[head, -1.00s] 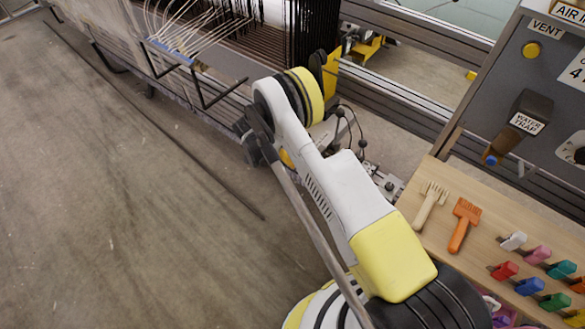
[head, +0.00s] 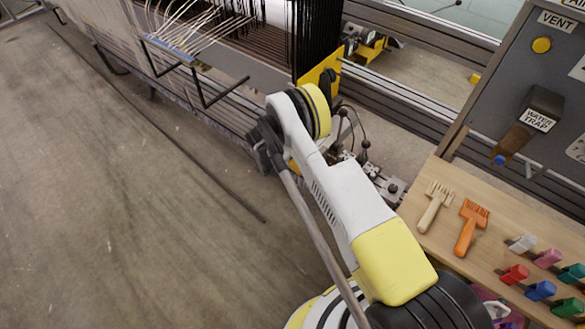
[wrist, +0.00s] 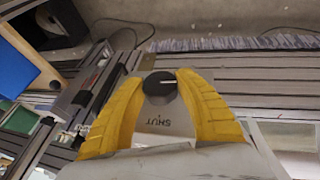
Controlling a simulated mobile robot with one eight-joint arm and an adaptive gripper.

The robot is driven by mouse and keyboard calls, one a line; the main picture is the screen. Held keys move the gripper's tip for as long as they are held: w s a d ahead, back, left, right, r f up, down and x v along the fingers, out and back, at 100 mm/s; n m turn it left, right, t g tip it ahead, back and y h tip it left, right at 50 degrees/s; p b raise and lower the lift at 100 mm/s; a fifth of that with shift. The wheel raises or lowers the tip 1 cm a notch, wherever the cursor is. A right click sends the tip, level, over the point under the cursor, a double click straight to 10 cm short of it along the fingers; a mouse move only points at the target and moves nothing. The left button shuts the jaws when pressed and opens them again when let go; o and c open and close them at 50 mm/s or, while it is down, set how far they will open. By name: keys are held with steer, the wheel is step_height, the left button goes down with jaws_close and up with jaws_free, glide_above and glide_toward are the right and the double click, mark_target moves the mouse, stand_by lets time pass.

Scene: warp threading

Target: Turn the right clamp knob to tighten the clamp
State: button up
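In the wrist view a round black clamp knob (wrist: 159,88) with a white pointer line sits between the two yellow fingers of my gripper (wrist: 160,80). The fingers flank it with no clear gap on either side, so they appear closed on it. The pointer line runs toward the right of the picture. A grey plate (wrist: 160,122) with small upside-down lettering lies beside the knob. In the head view my arm hides the knob and the fingertips, and I cannot tell there which clamp it is.
A loom frame with black warp threads (head: 318,40) stands at the back. A wooden board (head: 425,240) holds a pale comb (head: 433,207), an orange comb (head: 470,228) and several coloured clips. A grey panel (head: 520,70) stands behind it.

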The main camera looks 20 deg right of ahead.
steer(key=shift+s+d+m+t+y, duration=0.15)
steer(key=shift+m+t+y, duration=0.15)
steer(key=shift+t+y, duration=1)
steer(key=shift+t, duration=0.4)
steer(key=o, duration=1.2)
step_height(320, 180, up, 10)
